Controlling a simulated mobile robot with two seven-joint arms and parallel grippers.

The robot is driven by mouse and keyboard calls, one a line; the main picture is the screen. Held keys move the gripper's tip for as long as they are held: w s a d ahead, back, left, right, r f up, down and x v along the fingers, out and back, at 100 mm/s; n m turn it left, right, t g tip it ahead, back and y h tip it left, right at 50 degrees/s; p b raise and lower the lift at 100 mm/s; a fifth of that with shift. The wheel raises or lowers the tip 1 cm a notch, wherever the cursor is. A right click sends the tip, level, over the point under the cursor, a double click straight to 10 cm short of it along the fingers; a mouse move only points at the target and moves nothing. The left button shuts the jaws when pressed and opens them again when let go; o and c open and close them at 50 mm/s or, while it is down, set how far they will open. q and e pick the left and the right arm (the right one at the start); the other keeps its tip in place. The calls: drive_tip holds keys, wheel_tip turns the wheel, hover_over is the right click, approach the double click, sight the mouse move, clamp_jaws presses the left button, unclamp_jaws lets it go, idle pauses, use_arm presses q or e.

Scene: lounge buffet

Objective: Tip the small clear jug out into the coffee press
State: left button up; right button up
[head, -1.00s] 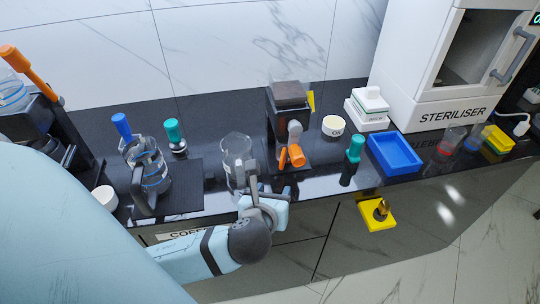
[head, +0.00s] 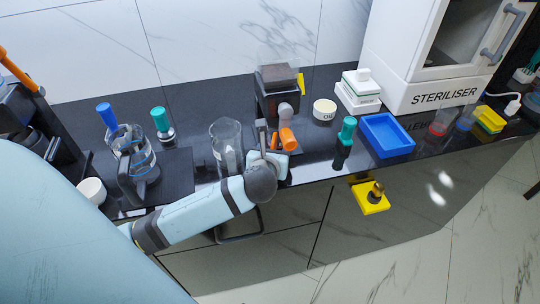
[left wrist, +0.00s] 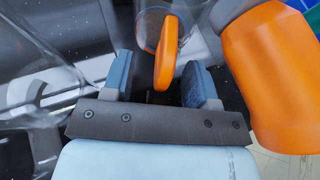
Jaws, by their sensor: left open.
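My left gripper (head: 278,154) is at the counter's front, just below the black grinder-like machine. In the left wrist view its fingers (left wrist: 160,78) are open, one on each side of an upright orange handle (left wrist: 166,52). Behind that handle is a small clear round vessel (left wrist: 148,28), apparently the small jug; the machine and gripper mostly hide it in the head view. A tall clear glass vessel (head: 226,140) stands left of the gripper. A clear vessel with dark handle and blue bands (head: 132,160) stands on the far left. I cannot tell which is the coffee press. My right gripper is not in view.
A teal-topped tool (head: 346,140), a blue tray (head: 387,136) and a white bowl (head: 324,109) stand to the right.

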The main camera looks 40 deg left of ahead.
use_arm(q)
drive_tip(key=shift+w+a+f, duration=0.1)
drive_tip(key=shift+w+a, duration=0.05)
drive_tip(key=shift+w, duration=0.05)
clamp_jaws()
idle(0.3)
drive_tip(key=shift+r+p, duration=0.25)
drive_tip(key=shift+p, duration=0.2)
drive_tip(key=shift+r+p, duration=0.2)
drive_tip(key=shift+p, duration=0.45)
